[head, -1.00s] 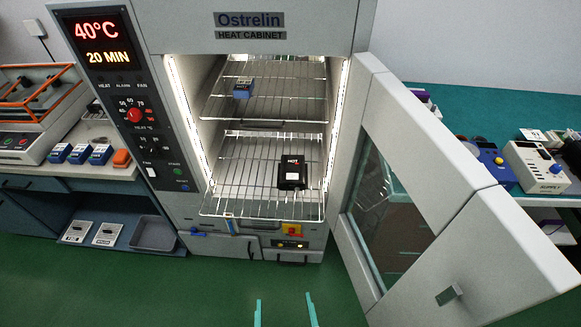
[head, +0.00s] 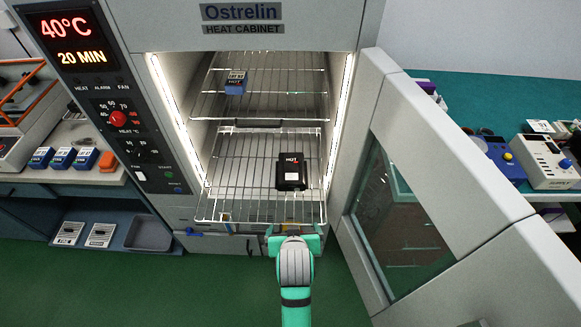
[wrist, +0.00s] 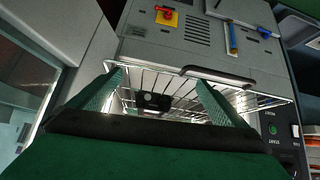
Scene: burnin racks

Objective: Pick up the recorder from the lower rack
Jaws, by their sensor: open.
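The recorder (head: 291,173), a small black box with a "HOT" marking and a pale label, lies on the lower wire rack (head: 240,190) of the open heat cabinet, right of the rack's middle. My gripper (head: 295,230) is open and empty, just in front of the lower rack's front edge and roughly in line with the recorder. In the wrist view, the dark recorder (wrist: 152,101) shows between my two green fingers (wrist: 158,82), beyond the rack's front wire (wrist: 170,70). My gripper is apart from the recorder.
A blue "HOT" box (head: 235,85) sits on the upper rack (head: 290,105). The cabinet door (head: 440,170) stands open at right. The lower rack's left side is clear. Benches with devices (head: 545,160) stand on both sides.

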